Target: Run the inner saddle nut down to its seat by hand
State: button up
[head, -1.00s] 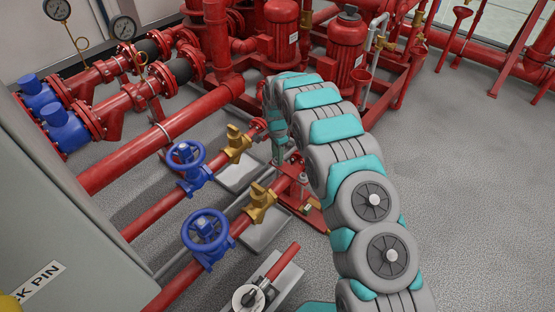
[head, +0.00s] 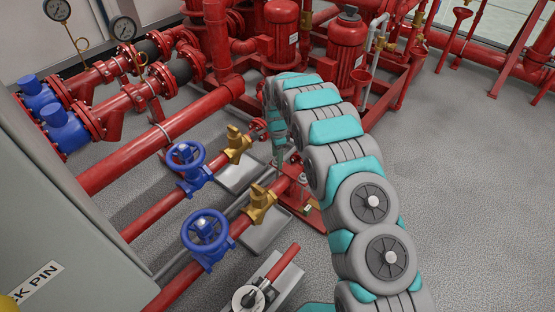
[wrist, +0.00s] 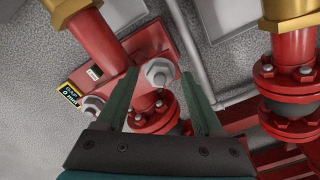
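In the wrist view a pale hex nut (wrist: 160,73) with a rounded stud end sits on a red saddle plate (wrist: 118,62). A second, similar nut (wrist: 93,106) is at the lower left, partly cut off by my gripper. I cannot tell for sure which is the inner nut. My gripper (wrist: 160,78) is open, its two green fingers on either side of the first nut with gaps between. Whether that nut is seated is not clear. In the head view the saddle plate (head: 312,217) lies under the red pipe's end, and my arm hides most of the gripper.
A black and yellow label (wrist: 70,96) lies by the plate. A red flange (wrist: 157,113) is close below the nut; another flanged pipe (wrist: 290,85) stands right. Brass valves (head: 259,203) and blue handwheels (head: 206,230) are left of my arm.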

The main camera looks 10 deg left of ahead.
jog(key=shift+r, duration=0.1)
jog(key=shift+r+p, duration=0.55)
jog(key=shift+r, duration=2.35)
jog(key=shift+r, duration=0.15)
jog(key=s+d+r+n+p, duration=0.1)
jog(key=s+d+r+n, duration=0.1)
jog(key=s+d+r, duration=0.5)
jog(key=s+d+r+n+p, duration=0.2)
jog(key=s+d+r, duration=0.3)
jog(key=r, duration=0.4)
jog(key=s+d+r+n+p, duration=0.15)
jog(key=s+d+r, duration=0.25)
jog(key=s+r, duration=0.4)
jog(key=s+d+r+n+p, duration=0.1)
jog(key=s+d+r+n, duration=0.1)
jog(key=s, duration=0.8)
jog(key=s+d+r+n+g+p, duration=0.1)
jog(key=s+d+r+n, duration=0.1)
jog(key=s, duration=0.8)
jog(key=s+d+r+n+p, duration=0.1)
jog(key=s+d+r+n, duration=0.1)
jog(key=s, duration=0.7)
jog(key=shift+s+d+r+n+g+p, duration=0.3)
jog(key=shift+s+d+r+n+g, duration=0.1)
jog(key=shift+r+n, duration=0.55)
